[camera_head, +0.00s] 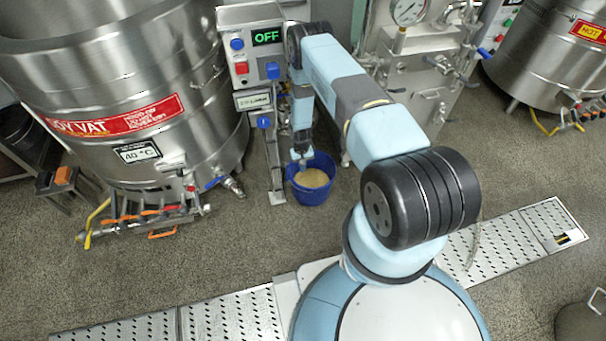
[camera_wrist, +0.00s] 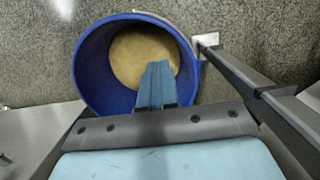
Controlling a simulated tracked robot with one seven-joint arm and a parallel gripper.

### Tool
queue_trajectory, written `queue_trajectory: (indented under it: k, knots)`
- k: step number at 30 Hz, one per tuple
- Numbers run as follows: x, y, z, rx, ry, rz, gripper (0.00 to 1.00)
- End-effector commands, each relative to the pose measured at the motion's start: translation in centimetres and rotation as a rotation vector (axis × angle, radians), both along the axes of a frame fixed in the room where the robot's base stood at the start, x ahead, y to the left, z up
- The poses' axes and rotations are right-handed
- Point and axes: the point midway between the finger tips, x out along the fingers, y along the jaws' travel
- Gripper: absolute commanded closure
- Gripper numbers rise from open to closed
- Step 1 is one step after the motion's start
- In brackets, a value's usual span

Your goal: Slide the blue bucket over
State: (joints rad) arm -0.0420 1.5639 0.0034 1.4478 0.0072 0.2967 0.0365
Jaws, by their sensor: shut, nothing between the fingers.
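The blue bucket (camera_head: 311,190) stands upright on the floor beside the foot of the mill stand, with tan contents inside. In the wrist view the bucket (camera_wrist: 91,68) fills the upper middle, and its near side is hidden by my wrist. My gripper (camera_head: 301,157) reaches down at the bucket's far-left rim. In the wrist view my gripper (camera_wrist: 156,72) is shut with nothing between the fingers, and its tip appears over the bucket's opening. I cannot tell whether it touches the bucket wall.
The colloid mill's control box (camera_head: 250,45) reads OFF; its stand leg and foot plate (camera_head: 277,198) are close left of the bucket. The large vat (camera_head: 110,90) with its valves is farther left. Open floor (camera_head: 240,245) lies in front, up to the perforated drain cover (camera_head: 230,315).

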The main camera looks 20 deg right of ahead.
Motion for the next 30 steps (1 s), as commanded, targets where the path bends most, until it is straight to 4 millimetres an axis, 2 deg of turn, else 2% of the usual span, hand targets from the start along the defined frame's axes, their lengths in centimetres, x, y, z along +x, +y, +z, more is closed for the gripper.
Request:
queue_trajectory:
  k: [6, 12, 18, 25, 30]
  knots:
    - [0.8, -0.1, 3.7, -0.001, -0.003, -0.001, 1.00]
    - [1.3, -0.1, 6.0, -0.001, -0.003, -0.001, 1.00]
    - [1.4, -0.1, 6.8, -0.001, -0.003, -0.001, 1.00]
    - [1.4, -0.1, 6.8, -0.001, -0.002, -0.001, 1.00]
    - [1.4, -0.1, 6.8, -0.001, -0.003, -0.001, 0.86]
